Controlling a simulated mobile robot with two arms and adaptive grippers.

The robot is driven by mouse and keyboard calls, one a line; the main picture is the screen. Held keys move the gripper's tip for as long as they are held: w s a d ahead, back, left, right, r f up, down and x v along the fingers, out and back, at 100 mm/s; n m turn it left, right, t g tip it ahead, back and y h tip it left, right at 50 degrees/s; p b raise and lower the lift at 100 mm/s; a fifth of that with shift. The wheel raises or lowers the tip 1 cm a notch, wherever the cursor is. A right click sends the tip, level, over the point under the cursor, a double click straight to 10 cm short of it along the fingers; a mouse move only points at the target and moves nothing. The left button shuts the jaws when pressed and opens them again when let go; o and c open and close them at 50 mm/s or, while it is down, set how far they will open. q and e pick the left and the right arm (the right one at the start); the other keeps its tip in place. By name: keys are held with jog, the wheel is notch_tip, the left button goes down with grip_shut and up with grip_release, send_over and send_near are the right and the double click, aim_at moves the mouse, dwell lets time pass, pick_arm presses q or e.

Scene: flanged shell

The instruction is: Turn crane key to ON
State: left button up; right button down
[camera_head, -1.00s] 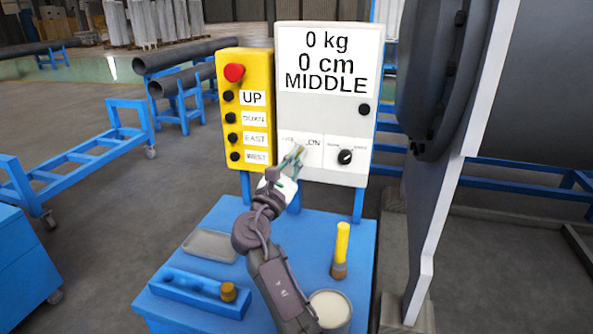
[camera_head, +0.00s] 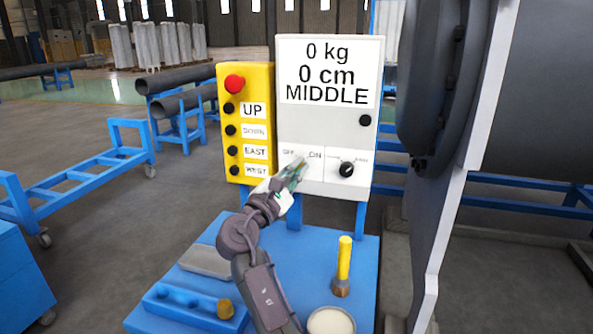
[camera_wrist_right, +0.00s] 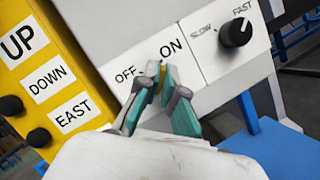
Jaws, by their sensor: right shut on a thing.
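The crane key (camera_wrist_right: 159,70) is a small yellowish piece between the OFF and ON labels on the white control panel (camera_head: 332,128). My right gripper (camera_wrist_right: 158,88) is shut on it, with a teal finger on each side; the fingers hide most of the key. In the head view my right gripper (camera_head: 297,168) reaches up to the panel's lower left part, just below the OFF and ON labels. The key itself cannot be made out there, and its exact angle is unclear. My left gripper is not in view.
A yellow box (camera_head: 248,180) with a red button (camera_head: 234,83) and black buttons stands left of the panel. A black SLOW/FAST knob (camera_head: 347,169) is right of the key. Below, a blue table (camera_head: 310,245) holds a yellow-handled brush (camera_head: 343,262) and a tin (camera_head: 331,322).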

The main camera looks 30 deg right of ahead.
jog(key=shift+f, duration=0.1)
jog(key=c, duration=1.3)
grip_release()
jog(key=v, duration=0.7)
jog(key=shift+s+a, duration=0.1)
jog(key=shift+a, duration=0.15)
